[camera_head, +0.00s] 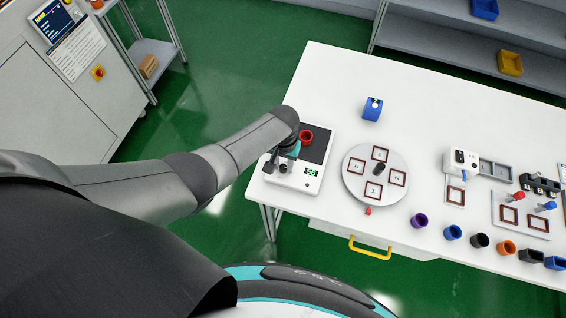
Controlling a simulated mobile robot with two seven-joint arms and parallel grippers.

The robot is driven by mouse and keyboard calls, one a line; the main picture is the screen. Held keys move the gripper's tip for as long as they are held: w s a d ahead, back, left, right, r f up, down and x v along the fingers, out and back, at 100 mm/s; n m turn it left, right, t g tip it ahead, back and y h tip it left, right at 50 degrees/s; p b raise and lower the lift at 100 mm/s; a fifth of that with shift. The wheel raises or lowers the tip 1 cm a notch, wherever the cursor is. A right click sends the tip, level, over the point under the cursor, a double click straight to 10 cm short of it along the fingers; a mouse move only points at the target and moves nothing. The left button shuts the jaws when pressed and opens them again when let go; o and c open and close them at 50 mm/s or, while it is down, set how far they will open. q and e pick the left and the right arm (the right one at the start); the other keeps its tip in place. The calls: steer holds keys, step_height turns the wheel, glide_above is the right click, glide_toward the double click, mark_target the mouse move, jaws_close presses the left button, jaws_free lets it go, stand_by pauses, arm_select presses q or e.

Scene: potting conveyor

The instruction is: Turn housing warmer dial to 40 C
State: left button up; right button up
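The housing warmer (311,187) is a white box with a dark top plate at the left end of the white table. Its small display shows green digits that look like 56, though they are tiny. A red ring-shaped housing (306,137) sits on the dark plate. My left gripper (276,164) points down over the warmer's front left corner, where a small dark knob-like part (283,168), likely the dial, shows at its fingertips. I cannot tell whether the fingers touch it or how far they are apart. My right gripper is out of view.
A round grey turntable (352,184) with several framed squares stands right of the warmer. A blue holder (372,109) stands behind it. Several coloured cups, including a purple one (419,221), line the front edge. A yellow drawer handle (369,251) juts out below. The table's back is mostly clear.

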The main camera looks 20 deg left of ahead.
mark_target(283, 167)
arm_select(q)
steer(key=o, duration=0.3)
steer(key=shift+o, duration=0.2)
steer(key=shift+r, duration=0.15)
step_height(283, 167, up, 3)
steer(key=shift+f+p, duration=0.1)
steer(key=shift+p, duration=0.7)
step_height(283, 167, up, 12)
